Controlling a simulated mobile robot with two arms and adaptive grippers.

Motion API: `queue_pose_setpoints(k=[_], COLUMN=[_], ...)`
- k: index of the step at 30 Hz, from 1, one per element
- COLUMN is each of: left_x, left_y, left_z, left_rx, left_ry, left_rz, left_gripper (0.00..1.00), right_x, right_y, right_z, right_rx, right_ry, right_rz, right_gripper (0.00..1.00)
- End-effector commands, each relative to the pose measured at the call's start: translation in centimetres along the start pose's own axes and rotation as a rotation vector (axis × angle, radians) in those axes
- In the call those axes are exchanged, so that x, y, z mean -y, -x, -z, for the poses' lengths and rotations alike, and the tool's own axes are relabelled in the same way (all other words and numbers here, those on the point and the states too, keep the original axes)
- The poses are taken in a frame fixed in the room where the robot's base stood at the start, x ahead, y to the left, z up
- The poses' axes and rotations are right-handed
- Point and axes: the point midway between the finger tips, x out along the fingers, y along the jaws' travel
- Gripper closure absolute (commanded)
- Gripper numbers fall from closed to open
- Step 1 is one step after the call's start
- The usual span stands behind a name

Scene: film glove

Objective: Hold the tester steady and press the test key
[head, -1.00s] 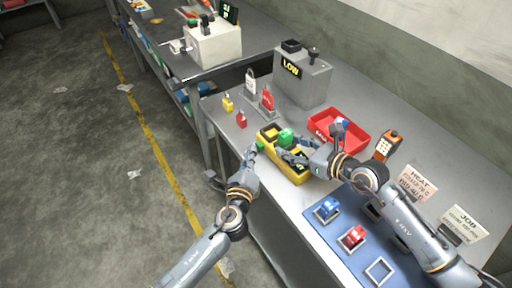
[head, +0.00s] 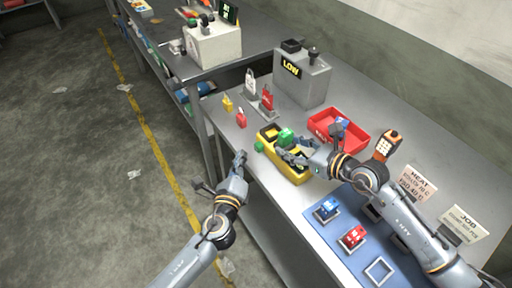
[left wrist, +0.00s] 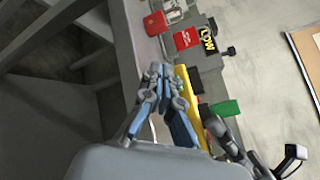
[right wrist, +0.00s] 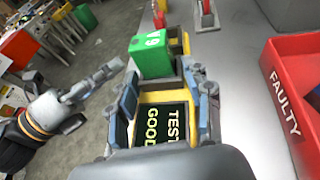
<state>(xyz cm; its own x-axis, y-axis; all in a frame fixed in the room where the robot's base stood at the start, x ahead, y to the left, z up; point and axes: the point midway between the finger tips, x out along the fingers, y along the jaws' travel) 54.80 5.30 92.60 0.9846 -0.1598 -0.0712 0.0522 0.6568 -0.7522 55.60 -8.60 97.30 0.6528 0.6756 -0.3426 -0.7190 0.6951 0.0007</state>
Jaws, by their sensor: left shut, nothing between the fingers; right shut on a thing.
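The yellow tester (head: 295,175) stands on the bench near its edge. A green block marked with white characters sits in it (right wrist: 152,57). My right gripper (head: 287,148) is shut on the tester, with its fingers on either side of the dark display (right wrist: 163,122), which reads "TEST GOOD". A small green piece (head: 259,146) shows at the tester's left side; I cannot tell for sure that it is the test key. My left gripper (head: 239,158) is shut and empty, left of the tester and apart from it, by the bench edge. It also shows in the left wrist view (left wrist: 158,72).
A red tray (head: 352,149) marked "FAULTY" lies behind the tester. A grey box reading "LOW" (head: 305,78) and red and yellow padlock-like items (head: 267,98) stand beyond. A blue mat (head: 340,240) with blue and red pieces lies at the near right.

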Motion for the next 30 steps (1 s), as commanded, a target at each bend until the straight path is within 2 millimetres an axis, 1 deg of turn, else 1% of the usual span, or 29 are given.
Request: queue_pose_setpoints(k=[6, 10, 30], left_x=[-1.2, -1.6, -1.6], left_y=[1.6, 2.1, 2.2], left_z=[-1.1, -1.5, -1.6], left_rx=[-0.001, -0.001, 0.000], left_ry=[-0.001, 0.000, 0.000], left_rz=[-0.001, 0.000, 0.000], left_gripper=[1.00, 1.00, 1.00], right_x=[0.0, 0.0, 0.0], right_y=[0.0, 0.0, 0.0], right_z=[0.2, 0.2, 0.2], right_rx=[-0.005, -0.005, -0.005], right_ry=[0.001, 0.001, 0.002], right_rz=[0.000, 0.000, 0.000], right_gripper=[1.00, 1.00, 1.00])
